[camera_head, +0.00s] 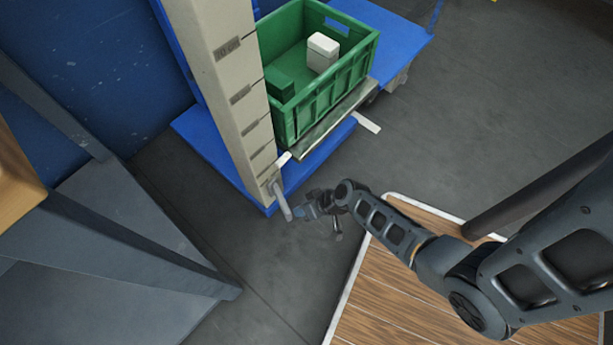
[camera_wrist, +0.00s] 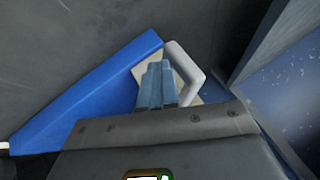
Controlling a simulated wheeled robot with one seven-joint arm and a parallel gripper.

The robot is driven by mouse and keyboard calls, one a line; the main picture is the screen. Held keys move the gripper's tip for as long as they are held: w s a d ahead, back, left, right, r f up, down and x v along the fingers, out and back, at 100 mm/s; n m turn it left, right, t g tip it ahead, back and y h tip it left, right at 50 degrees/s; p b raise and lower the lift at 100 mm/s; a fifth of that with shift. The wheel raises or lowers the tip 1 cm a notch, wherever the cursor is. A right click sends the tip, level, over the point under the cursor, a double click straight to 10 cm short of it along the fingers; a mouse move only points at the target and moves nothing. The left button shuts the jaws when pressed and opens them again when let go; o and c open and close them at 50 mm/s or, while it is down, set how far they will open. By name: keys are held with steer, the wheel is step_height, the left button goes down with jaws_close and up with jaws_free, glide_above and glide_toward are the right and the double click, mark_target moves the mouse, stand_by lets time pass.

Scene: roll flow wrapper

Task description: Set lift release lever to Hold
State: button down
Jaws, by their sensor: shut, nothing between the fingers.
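The lift (camera_head: 222,75) has a beige column with dark marks and a blue base. Its release lever (camera_head: 281,200) is a pale grey handle low on the column's side, slanting downward in the head view. In the wrist view the lever (camera_wrist: 187,66) is a bent pale bar at the upper middle. My gripper (camera_head: 303,211) is just right of the lever in the head view. In the wrist view my gripper's blue-grey fingers (camera_wrist: 158,70) are together and empty, close beside the lever's left side. I cannot tell whether they touch it. No Hold label is readable.
A wood-topped surface (camera_head: 400,290) is at lower right. Grey metal structure (camera_head: 130,225) stands at left. Grey floor (camera_head: 480,110) is open at upper right.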

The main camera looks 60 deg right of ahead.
steer(key=shift+w+a, duration=0.25)
steer(key=shift+a, duration=0.45)
steer(key=shift+a, duration=0.15)
steer(key=shift+r, duration=0.1)
